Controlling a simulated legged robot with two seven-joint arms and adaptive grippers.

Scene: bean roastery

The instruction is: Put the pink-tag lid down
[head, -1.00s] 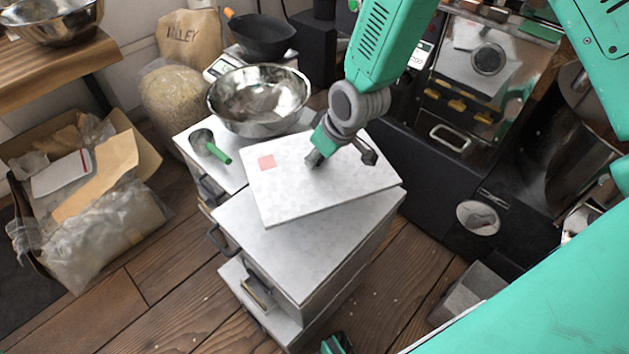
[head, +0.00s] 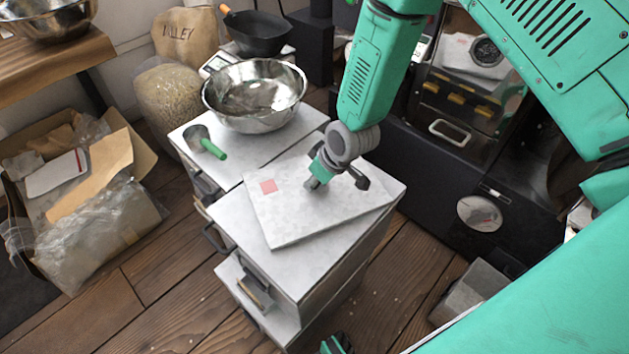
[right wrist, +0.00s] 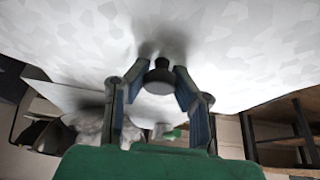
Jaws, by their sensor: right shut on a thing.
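The pink-tag lid (head: 300,215) is a flat white slab with a pink square near its left corner. It lies flat, at an angle, over the top of the front white cabinet (head: 240,220); I cannot tell whether it fully touches. My right gripper (head: 316,183) is over the lid's far part. In the right wrist view its two fingers close around a dark knob (right wrist: 160,75) on the pale lid surface.
A steel bowl (head: 255,95) and a green-handled scoop (head: 206,146) sit on the rear cabinet top. A box of bags (head: 90,225) stands left on the wood floor. A dark machine (head: 470,170) stands right. Bare cabinet top shows in front of the lid.

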